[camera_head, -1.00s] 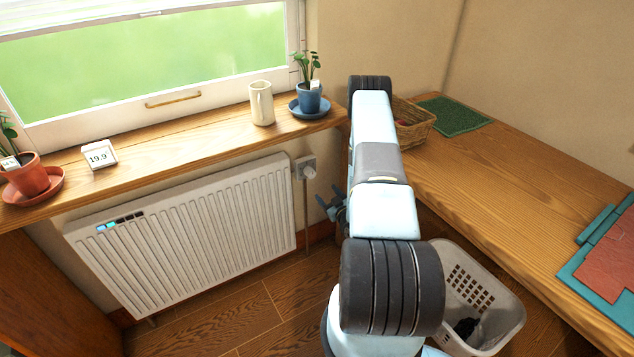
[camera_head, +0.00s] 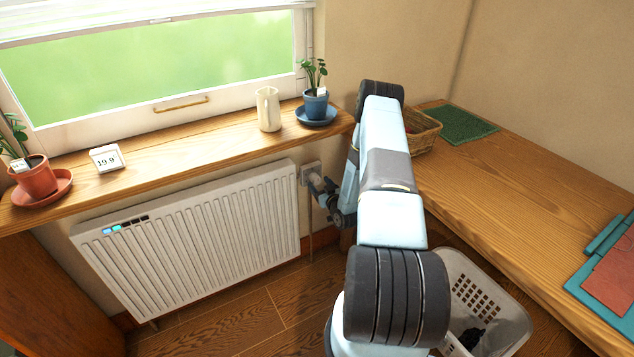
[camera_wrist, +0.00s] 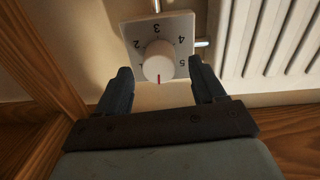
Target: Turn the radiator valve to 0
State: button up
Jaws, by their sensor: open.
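The radiator valve shows in the wrist view as a square white plate (camera_wrist: 186,24) with numerals 1 to 5 and a round white knob (camera_wrist: 157,57). The knob's red mark points down in the picture, between 1 and 5; no numeral is visible there. My gripper (camera_wrist: 160,68) is open, one dark finger on each side of the knob's lower part, with gaps and no clear contact. In the head view the valve (camera_head: 311,167) sits at the radiator's right end, partly covered by my gripper (camera_head: 318,187).
The white radiator (camera_head: 200,235) hangs under a wooden sill (camera_head: 210,138) holding a cream jug (camera_head: 268,110), potted plants and a small display (camera_head: 106,158). A wooden worktop (camera_head: 520,190) with a wicker basket (camera_head: 424,138) is right of my arm. A white laundry basket (camera_head: 500,315) stands below it.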

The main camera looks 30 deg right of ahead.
aim_at(318, 182)
jog(key=shift+w, duration=1.55)
jog(key=shift+c, duration=0.4)
jog(key=c, duration=1)
jog(key=shift+n, duration=0.7)
jog(key=o, duration=1.1)
jog(key=shift+s, duration=0.1)
